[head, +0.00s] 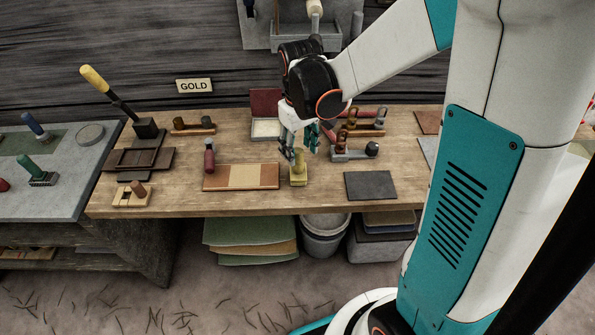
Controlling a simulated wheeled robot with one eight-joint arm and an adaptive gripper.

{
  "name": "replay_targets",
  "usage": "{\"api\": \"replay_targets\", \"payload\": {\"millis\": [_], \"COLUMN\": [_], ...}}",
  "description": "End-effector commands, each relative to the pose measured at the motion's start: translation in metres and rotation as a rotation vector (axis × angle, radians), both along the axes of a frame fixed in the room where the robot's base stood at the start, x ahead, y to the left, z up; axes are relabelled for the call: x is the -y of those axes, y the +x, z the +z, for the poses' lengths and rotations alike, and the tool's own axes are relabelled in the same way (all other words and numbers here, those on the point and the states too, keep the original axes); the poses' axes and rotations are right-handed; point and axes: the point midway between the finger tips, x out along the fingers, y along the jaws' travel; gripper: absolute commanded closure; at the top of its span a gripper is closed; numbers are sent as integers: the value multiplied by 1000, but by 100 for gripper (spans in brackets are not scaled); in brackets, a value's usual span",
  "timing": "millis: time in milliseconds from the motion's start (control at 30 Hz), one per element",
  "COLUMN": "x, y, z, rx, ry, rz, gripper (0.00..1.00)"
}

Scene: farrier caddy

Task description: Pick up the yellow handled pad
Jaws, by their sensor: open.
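A small yellow pad with an upright handle (298,178) stands on the wooden bench near its front edge, just right of a flat board with brown and tan bands. My gripper (301,152) points down with its fingers apart, above or just behind the yellow handle. The fingers overlap the area by the handle's top, and I cannot tell whether they touch it. Nothing shows between the fingers.
The banded board (241,177) lies left of the pad, with a red-handled tool (209,158) behind it. A dark flat plate (370,185) lies to the right. A grey tool block (354,151) stands behind that. The wooden bench (320,203) is bare along its front.

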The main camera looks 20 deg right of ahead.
Motion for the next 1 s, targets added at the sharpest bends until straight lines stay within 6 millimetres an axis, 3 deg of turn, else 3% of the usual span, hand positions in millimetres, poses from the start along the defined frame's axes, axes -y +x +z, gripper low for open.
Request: {"api": "replay_targets", "payload": {"millis": [167, 500, 767, 900, 1000], "x": [0, -2, -2, -2, -2], "y": [1, 5, 4, 4, 4], "z": [-9, -53, -54, -54, -54], "rx": [0, 0, 0, 0, 0], "ry": [0, 0, 0, 0, 0], "rz": [0, 0, 0, 0, 0], "gripper": [50, 50, 50, 82, 100]}}
